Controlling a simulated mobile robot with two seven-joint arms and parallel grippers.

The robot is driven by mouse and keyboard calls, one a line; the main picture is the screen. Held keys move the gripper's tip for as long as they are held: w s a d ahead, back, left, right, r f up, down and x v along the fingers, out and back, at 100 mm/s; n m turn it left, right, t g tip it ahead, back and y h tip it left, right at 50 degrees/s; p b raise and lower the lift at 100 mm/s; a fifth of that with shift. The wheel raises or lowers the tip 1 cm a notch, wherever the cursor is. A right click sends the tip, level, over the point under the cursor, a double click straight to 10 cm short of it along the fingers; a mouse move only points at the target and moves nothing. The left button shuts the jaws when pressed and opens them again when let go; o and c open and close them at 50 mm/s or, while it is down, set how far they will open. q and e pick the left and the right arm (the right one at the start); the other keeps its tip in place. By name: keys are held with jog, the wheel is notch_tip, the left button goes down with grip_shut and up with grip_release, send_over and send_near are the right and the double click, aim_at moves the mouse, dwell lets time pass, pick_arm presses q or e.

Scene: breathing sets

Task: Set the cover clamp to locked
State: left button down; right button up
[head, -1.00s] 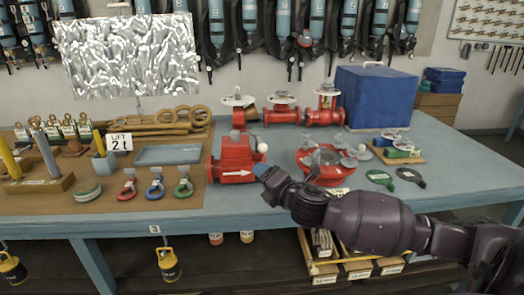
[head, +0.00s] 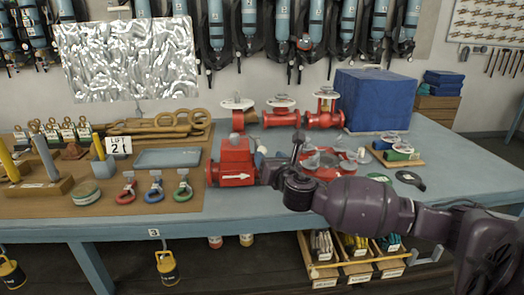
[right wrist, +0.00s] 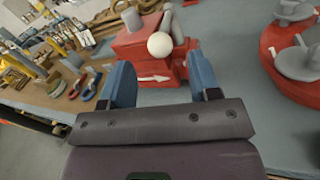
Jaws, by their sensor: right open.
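A red block-shaped body (head: 236,157) with a white arrow stands on the bench, at the right end of the brown mat. In the right wrist view the red body (right wrist: 138,46) carries a white ball knob (right wrist: 160,44) on its near side, with a grey rod behind it. I cannot tell for sure which part is the cover clamp, or its setting. My right gripper (right wrist: 161,78) is open, its blue fingers apart, with the knob and arrow seen beyond the gap. In the head view the right gripper (head: 262,163) is at the body's right side. My left gripper is not in view.
A red round flanged part (head: 325,160) with grey knobs lies just right, partly behind my right arm. Red valves (head: 281,112) and a blue box (head: 376,100) stand behind. Coloured shackles (head: 154,188) and a grey tray (head: 168,157) are left.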

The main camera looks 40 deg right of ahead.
aim_at(264, 152)
jog(key=shift+x, duration=2.95)
grip_shut()
